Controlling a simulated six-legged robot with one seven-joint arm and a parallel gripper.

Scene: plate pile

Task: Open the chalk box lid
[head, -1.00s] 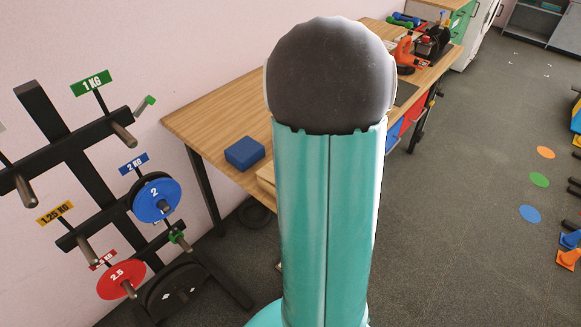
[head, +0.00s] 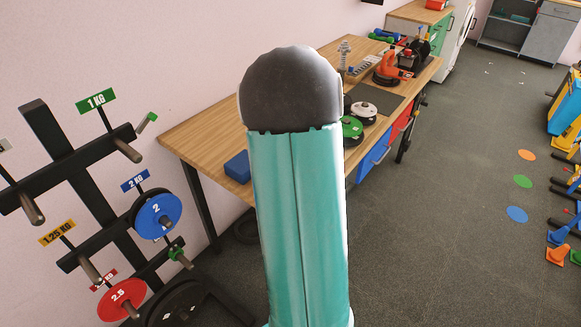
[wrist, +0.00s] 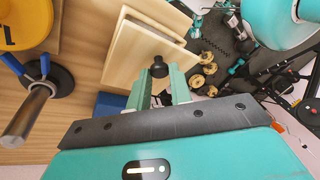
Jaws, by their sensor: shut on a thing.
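The chalk box appears in the wrist view as a pale wooden box with a flat lid (wrist: 138,58) and a round black knob (wrist: 159,67). A second pale wooden edge (wrist: 158,14) shows beyond the lid; I cannot tell whether the lid is raised or slid off. My gripper (wrist: 160,88) has its two green fingers on either side of the knob, shut on it. The contact at the fingertips is partly hidden. In the head view my arm hides the box and the gripper.
A wooden table (head: 200,135) stands along the wall, with a blue block (head: 237,166) near its front edge. The block also shows in the wrist view (wrist: 108,104). A weight-plate rack (head: 75,165) stands left. Round plates (head: 352,130) and tools lie further along. Open floor lies right.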

